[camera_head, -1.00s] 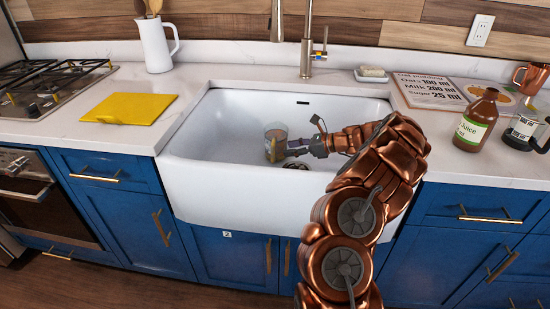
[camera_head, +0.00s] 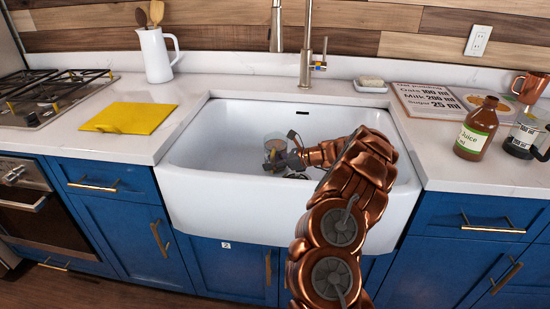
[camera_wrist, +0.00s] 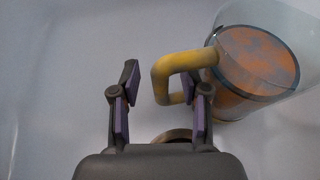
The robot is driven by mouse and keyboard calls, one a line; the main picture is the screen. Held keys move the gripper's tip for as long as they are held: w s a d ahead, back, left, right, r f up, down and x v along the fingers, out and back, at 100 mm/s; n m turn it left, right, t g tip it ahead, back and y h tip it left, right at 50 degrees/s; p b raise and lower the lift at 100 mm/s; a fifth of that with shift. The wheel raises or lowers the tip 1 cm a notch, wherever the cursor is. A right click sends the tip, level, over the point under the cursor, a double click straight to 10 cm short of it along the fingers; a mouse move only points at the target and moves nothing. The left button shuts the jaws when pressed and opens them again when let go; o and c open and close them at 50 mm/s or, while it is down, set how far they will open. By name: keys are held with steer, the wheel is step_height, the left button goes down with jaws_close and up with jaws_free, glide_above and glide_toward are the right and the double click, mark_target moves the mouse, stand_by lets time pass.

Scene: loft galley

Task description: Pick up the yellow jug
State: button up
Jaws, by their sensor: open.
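The jug is a clear glass vessel with a yellow handle and an orange-brown bottom. It stands in the white sink (camera_head: 225,125), where the head view shows the jug (camera_head: 275,146) partly covered by my gripper (camera_head: 287,161). In the wrist view the jug (camera_wrist: 258,65) is at the upper right, cut off by the frame edge. Its yellow handle (camera_wrist: 165,76) reaches left into the space between my fingers. My gripper (camera_wrist: 161,98) is open; its right finger overlaps the handle loop in the picture. I cannot tell whether they touch.
A round rim (camera_wrist: 172,136), perhaps the drain, is partly hidden by my gripper. The tap (camera_head: 308,65) stands behind the sink. The sink's left side is clear.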

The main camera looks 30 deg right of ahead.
jaws_close()
stand_by(0.3)
stand_by(0.5)
